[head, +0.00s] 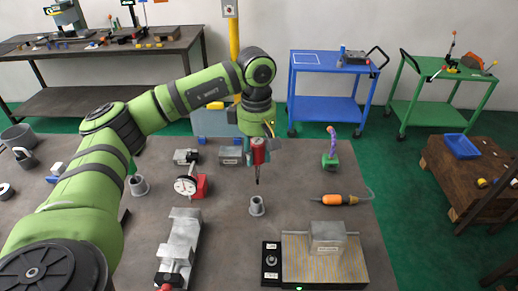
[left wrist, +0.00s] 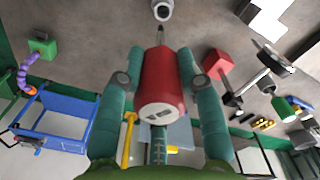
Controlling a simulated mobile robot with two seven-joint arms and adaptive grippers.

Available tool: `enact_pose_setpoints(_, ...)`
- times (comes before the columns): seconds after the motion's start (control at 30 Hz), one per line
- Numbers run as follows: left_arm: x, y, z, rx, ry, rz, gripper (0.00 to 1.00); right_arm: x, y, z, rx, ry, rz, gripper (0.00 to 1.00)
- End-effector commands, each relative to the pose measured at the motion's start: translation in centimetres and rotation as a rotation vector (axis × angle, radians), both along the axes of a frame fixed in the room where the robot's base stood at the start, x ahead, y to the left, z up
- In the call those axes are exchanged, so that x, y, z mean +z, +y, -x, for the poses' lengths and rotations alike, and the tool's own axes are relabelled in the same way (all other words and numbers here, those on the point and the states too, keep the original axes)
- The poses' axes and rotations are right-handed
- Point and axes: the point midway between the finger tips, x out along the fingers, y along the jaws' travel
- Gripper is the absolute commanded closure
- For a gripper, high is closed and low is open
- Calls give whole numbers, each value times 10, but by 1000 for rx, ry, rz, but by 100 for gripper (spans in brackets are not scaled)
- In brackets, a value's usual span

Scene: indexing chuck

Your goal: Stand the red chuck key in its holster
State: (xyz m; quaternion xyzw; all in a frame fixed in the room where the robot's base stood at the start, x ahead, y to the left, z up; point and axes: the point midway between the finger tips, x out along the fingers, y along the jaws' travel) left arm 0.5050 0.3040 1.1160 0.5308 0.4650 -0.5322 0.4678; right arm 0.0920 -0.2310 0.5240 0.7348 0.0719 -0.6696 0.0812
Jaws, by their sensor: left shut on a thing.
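My left gripper (head: 258,138) is shut on the red chuck key (head: 258,152) and holds it above the table, its dark shaft pointing down. In the left wrist view the key's red handle (left wrist: 162,85) lies between the two teal fingers, its shaft pointing toward a grey cup-like holder. That grey holder, likely the holster, (head: 257,206) stands upright on the table below the key's tip, in line with it in the head view and apart from it. It also shows at the top of the left wrist view (left wrist: 162,10). My right gripper is not in view.
A similar grey cup (head: 138,185) stands to the left. A dial gauge with a red base (head: 199,186), a grey vise (head: 180,242), an orange-handled tool (head: 332,199), a green block with a purple hose (head: 330,160) and a ribbed plate (head: 295,265) surround the holder.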

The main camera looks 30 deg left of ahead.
Motion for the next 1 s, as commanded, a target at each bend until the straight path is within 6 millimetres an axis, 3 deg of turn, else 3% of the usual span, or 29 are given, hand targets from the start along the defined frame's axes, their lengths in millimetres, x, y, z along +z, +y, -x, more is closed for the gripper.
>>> enact_pose_setpoints(0.53, -2, 0, 0, -1, -2, 0, 100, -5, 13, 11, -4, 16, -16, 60)
enact_pose_setpoints(1.0, -43, 0, 0, -1, -2, 0, 100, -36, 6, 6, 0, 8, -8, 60)
